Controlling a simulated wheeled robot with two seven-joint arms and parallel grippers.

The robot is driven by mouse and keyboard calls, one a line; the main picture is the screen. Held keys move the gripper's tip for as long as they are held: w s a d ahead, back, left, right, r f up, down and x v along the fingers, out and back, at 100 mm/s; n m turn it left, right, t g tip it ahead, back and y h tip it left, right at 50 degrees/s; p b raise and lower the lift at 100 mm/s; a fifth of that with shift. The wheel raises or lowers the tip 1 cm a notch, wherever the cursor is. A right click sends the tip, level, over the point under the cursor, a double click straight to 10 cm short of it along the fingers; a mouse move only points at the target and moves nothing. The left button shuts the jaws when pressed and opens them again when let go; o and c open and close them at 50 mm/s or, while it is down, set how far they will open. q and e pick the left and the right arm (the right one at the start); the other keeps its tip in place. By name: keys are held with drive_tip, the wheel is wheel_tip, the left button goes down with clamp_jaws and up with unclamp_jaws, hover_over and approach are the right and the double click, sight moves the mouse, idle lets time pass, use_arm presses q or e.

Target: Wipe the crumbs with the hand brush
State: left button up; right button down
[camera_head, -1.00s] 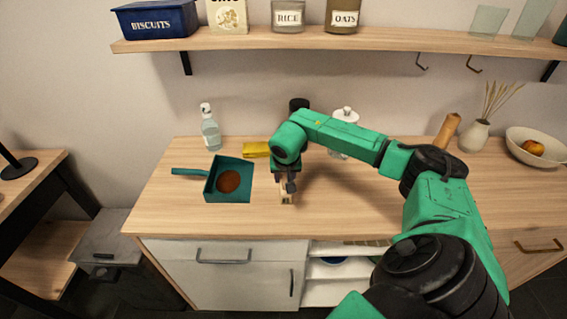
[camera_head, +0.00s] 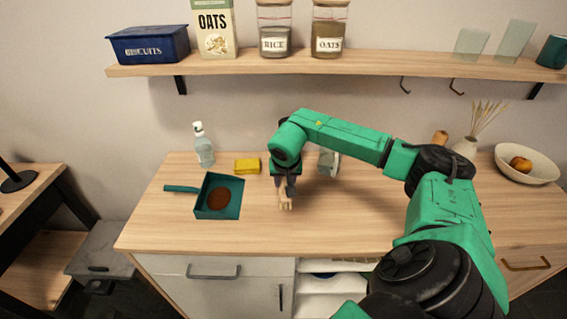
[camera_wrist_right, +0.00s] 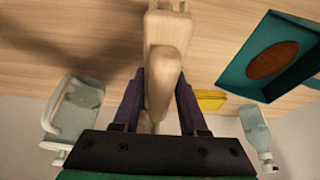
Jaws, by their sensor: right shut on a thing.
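My right gripper (camera_head: 284,186) points down over the middle of the counter and is shut on the hand brush (camera_head: 286,201). In the right wrist view the pale wooden brush (camera_wrist_right: 165,45) runs out from between the two dark fingers (camera_wrist_right: 157,103). Its bristles are mostly hidden behind the handle. A teal dustpan (camera_head: 234,209) lies left of the brush, handle to the left. A brown round patch, seemingly crumbs (camera_head: 219,199), lies inside it. The dustpan also shows in the right wrist view (camera_wrist_right: 240,72). My left gripper is out of view.
A yellow sponge (camera_head: 247,166) and a clear bottle (camera_head: 204,150) stand behind the dustpan. A vase (camera_head: 465,146) and a bowl with fruit (camera_head: 526,173) are at the right. The counter front (camera_head: 245,235) is clear.

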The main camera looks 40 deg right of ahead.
wheel_tip(320, 180, up, 2)
drive_tip(key=shift+w+p, duration=0.1)
drive_tip(key=shift+p, duration=0.4)
